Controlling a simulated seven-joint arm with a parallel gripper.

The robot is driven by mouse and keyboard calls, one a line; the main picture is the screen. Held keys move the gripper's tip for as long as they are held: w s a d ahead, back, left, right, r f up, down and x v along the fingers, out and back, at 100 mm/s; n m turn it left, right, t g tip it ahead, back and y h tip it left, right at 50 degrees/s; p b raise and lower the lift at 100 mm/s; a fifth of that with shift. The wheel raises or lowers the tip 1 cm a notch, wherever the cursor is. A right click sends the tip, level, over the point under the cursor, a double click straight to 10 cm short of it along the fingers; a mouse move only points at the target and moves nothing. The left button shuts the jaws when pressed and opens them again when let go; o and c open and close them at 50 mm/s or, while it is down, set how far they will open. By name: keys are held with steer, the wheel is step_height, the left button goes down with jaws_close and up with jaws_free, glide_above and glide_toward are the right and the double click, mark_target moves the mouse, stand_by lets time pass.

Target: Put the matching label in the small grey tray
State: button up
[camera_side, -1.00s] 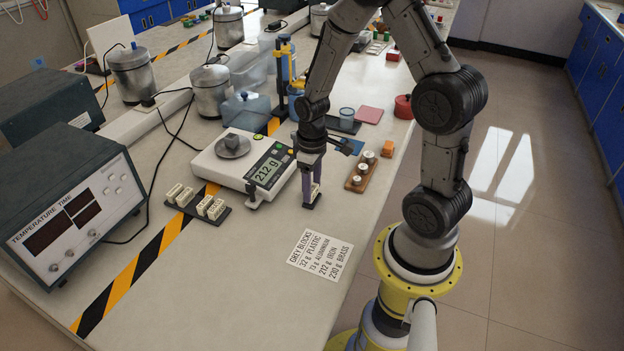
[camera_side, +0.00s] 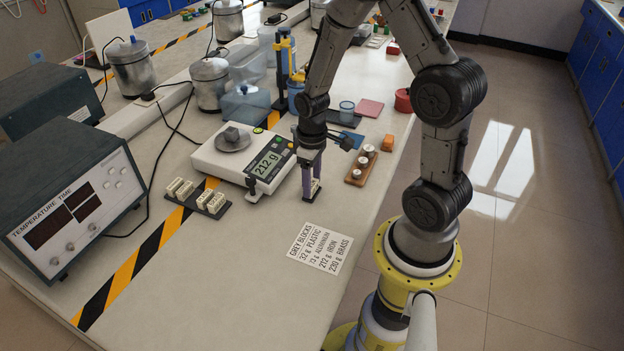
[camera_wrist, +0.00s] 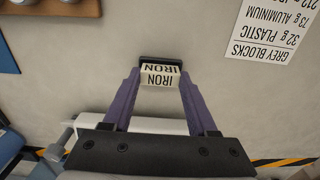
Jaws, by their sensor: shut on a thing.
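My gripper (camera_side: 312,189) is low over the table just right of the scale, with its purple fingers pointing down. It is shut on a white label reading IRON (camera_wrist: 160,75). In the wrist view the label sits between the fingertips. The small grey tray (camera_wrist: 160,58) shows as a dark rim around the label; the label is in it or just above it, I cannot tell which. The scale (camera_side: 222,163) carries a grey block (camera_side: 232,134) and reads 212 g. A card (camera_side: 320,249) lists grey blocks, with 212 g as iron.
A dark rack (camera_side: 188,200) with several white labels stands left of the scale.

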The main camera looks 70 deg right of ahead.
steer(key=shift+f, duration=0.25)
steer(key=o, duration=1.5)
steer(key=shift+r, duration=4.05)
